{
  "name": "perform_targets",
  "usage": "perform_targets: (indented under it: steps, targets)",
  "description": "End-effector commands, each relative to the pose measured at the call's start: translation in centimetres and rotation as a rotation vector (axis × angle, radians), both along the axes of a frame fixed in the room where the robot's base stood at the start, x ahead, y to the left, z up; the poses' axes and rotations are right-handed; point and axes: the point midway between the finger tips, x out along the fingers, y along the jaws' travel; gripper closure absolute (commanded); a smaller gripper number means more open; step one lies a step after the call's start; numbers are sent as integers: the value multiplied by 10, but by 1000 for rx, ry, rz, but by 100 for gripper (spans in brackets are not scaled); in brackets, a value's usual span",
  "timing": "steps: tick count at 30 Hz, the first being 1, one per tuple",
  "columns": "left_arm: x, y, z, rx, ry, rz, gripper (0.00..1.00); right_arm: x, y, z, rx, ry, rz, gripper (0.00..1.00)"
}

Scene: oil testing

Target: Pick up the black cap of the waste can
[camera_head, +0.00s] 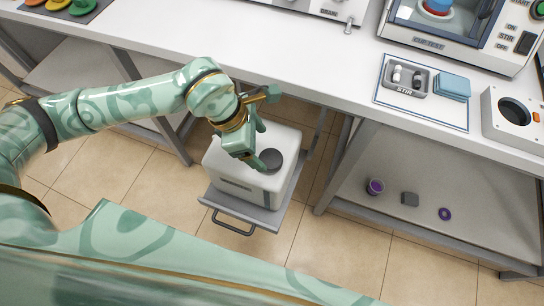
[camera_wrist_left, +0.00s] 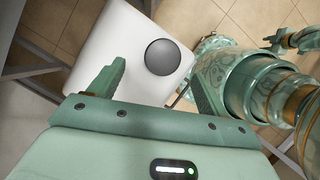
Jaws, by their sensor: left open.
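The white waste can (camera_head: 233,176) stands on a grey pull-out shelf (camera_head: 257,218) below the bench. Its round black cap (camera_head: 271,159) sits flat on the can's top. It also shows whole in the left wrist view (camera_wrist_left: 162,57). My left gripper (camera_head: 252,150) is just over the can, right beside the cap in the head view. In the left wrist view, its open fingers (camera_wrist_left: 157,74) are spread to either side of the cap, with nothing between them. I cannot tell the exact height of the fingertips above the cap. My right gripper does not show in the head view.
The white bench edge (camera_head: 290,92) runs behind and above the can. A metal bench leg (camera_head: 347,163) stands right of it. Tiled floor is clear in front.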

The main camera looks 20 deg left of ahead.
Motion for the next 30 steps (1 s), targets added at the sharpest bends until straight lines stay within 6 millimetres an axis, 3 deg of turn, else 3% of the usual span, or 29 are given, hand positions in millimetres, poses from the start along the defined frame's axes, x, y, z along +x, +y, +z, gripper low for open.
perform_targets:
  steps: [5,12,19,20,24,25,30]
  targets:
    - [0,-5,-13,-1,2,0,23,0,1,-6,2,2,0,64]
    - [2,-19,-50,-1,5,0,23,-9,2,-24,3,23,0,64]
    - [3,-20,-50,0,-1,1,23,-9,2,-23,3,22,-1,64]
    - [3,-20,-50,0,-1,1,25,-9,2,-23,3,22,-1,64]
    - [3,-20,-50,0,-1,1,64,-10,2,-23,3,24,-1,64]
    - [3,-20,-50,0,-1,1,70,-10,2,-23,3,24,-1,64]
    - [3,-20,-50,0,-1,1,70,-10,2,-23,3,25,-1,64]
